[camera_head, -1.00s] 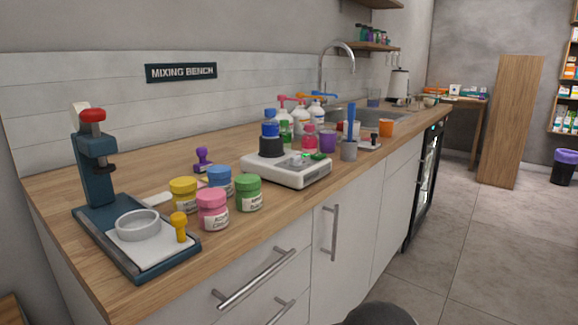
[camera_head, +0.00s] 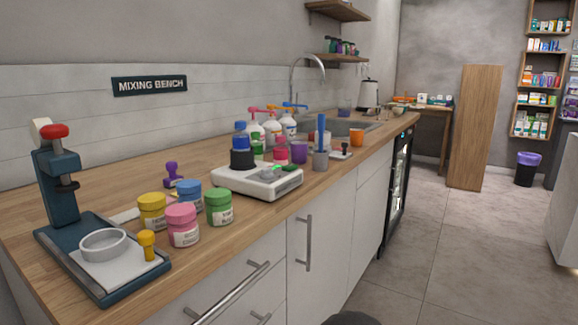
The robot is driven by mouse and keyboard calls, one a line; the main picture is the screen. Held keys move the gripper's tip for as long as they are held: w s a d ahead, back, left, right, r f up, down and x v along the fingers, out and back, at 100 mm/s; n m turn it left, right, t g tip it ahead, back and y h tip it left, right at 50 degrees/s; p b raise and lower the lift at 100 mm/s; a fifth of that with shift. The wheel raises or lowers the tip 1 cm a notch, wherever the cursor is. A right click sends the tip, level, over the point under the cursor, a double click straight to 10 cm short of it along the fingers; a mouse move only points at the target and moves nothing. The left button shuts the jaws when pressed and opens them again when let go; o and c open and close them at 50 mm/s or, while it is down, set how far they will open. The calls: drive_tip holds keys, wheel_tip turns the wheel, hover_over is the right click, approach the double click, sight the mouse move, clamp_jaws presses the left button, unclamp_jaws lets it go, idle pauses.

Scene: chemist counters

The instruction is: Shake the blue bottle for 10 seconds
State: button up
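A small blue bottle (camera_head: 241,141) with a blue cap stands upright in or on a black round base (camera_head: 242,160). The base is at the back left of a white bench device (camera_head: 230,183); I cannot tell whether it is part of the device. A blue-lidded jar (camera_head: 188,193) stands nearer, among other coloured jars. My gripper is not in view. A dark rounded shape at the bottom edge may be part of me.
Yellow (camera_head: 152,211), pink (camera_head: 182,224) and green (camera_head: 218,206) jars stand left of the device. A blue press (camera_head: 58,190) is at the near left. Pump bottles (camera_head: 272,128) and cups crowd behind. The floor (camera_head: 450,260) to the right is clear.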

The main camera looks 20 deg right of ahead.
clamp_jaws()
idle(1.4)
